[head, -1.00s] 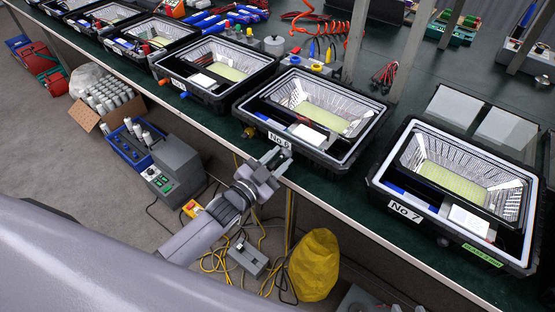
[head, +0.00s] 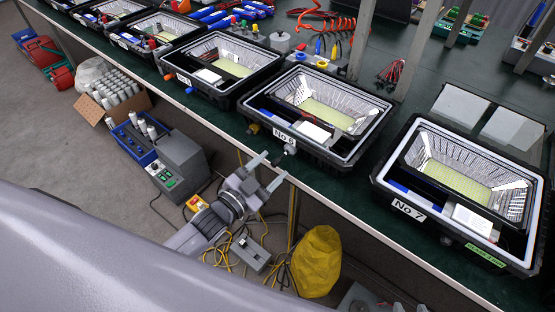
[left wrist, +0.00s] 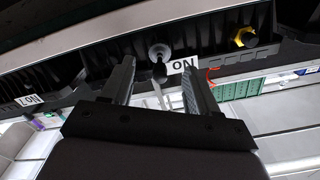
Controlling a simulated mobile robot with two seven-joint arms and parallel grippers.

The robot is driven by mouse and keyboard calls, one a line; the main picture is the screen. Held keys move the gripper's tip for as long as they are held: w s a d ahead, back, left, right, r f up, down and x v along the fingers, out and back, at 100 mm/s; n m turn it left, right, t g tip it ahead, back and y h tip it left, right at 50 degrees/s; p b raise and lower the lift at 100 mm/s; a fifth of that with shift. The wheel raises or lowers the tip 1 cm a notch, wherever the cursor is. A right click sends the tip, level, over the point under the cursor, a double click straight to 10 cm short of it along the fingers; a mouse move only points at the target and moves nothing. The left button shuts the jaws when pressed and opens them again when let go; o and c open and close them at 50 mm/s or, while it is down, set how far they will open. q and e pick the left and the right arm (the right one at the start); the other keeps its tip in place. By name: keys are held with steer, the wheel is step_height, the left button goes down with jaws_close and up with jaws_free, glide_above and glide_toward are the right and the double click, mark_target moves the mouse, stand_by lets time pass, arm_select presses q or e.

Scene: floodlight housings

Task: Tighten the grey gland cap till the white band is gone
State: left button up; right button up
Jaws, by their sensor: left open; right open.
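The grey gland cap (head: 290,149) is on the front wall of the No 6 floodlight housing (head: 345,155), just right of its label. In the left wrist view the cap (left wrist: 159,51) shows between and beyond my finger tips, with a small dark round end below it. I cannot make out a white band in either view. My left gripper (head: 271,168) is open and empty, in front of the bench edge, its fingers pointing at the cap but apart from it. It also shows in the left wrist view (left wrist: 158,80). My right gripper is not in view.
A yellow gland (head: 253,129) sits left of the No 6 label (head: 284,136). The No 7 housing (head: 460,190) stands to the right, and more housings stand to the left on the green bench (head: 355,200). A yellow bag (head: 316,262) and cables lie below.

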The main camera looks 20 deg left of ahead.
arm_select(q)
steer(key=shift+v, duration=1.1)
steer(key=s+a+f+n+g+y, duration=0.1)
steer(key=s+f+n+g+y, duration=0.1)
steer(key=s, duration=0.6)
steer(key=s+f+n+g+y, duration=0.2)
steer(key=s+f+n+g, duration=0.2)
steer(key=s, duration=0.5)
step_height(320, 180, down, 2)
steer(key=shift+s+a+f+n+g, duration=0.15)
steer(key=shift+s+a+n+g, duration=0.15)
steer(key=shift+a, duration=0.1)
